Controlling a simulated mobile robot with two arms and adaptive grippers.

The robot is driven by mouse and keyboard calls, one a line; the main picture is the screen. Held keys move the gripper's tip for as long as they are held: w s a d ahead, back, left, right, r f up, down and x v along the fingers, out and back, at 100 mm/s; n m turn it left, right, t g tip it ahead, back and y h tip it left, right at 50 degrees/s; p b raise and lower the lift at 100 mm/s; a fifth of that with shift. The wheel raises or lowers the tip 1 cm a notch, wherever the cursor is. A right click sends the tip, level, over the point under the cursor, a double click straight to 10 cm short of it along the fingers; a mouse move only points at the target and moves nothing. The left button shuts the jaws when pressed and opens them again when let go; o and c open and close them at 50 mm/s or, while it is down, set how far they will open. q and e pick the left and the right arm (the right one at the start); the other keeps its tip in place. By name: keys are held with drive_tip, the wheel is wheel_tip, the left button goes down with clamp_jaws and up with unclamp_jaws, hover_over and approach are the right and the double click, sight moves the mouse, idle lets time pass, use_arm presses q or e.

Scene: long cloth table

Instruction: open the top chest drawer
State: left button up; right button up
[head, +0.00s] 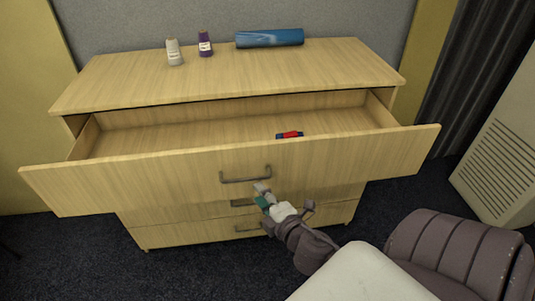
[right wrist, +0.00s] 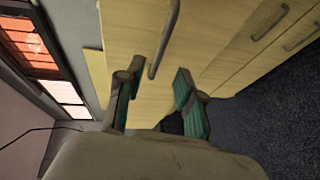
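The wooden chest (head: 240,80) stands against the wall. Its top drawer (head: 130,180) is pulled far out, with the inside showing. The top drawer's bar handle (head: 246,179) is on its front panel; a grey bar handle also shows ahead of the fingers in the right wrist view (right wrist: 164,40). My right gripper (head: 262,194) is just below and in front of that handle, apart from it as far as I can tell. In the right wrist view its two green-padded fingers (right wrist: 158,88) are spread with nothing held between them. My left gripper is not in view.
A small red and blue item (head: 289,134) lies in the open drawer. A white bottle (head: 174,53), a purple bottle (head: 205,44) and a blue cylinder (head: 270,38) are on the chest top. Lower drawers are shut. A pale vented unit (head: 500,165) stands at the right.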

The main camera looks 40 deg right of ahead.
drive_tip(key=shift+v, duration=1.6)
drive_tip(key=s+f+m+g, duration=0.3)
drive_tip(key=s+f+g, duration=0.1)
drive_tip(key=f, duration=1.1)
drive_tip(key=s+f+m+g, duration=0.3)
drive_tip(key=s+f, duration=0.1)
drive_tip(key=f, duration=1.1)
drive_tip(key=s+a+f+m+g+y, duration=0.1)
drive_tip(key=s+a+f+m+g, duration=0.2)
drive_tip(key=s+f, duration=0.7)
drive_tip(key=s+a+f+m+g+y, duration=0.1)
drive_tip(key=s+a+f+m+g, duration=0.3)
drive_tip(key=s+f, duration=0.6)
drive_tip(key=s, duration=0.4)
drive_tip(key=shift+s+a+g+y, duration=0.3)
drive_tip(key=shift+a+g, duration=0.05)
drive_tip(key=shift+g, duration=0.05)
drive_tip(key=shift+d, duration=0.1)
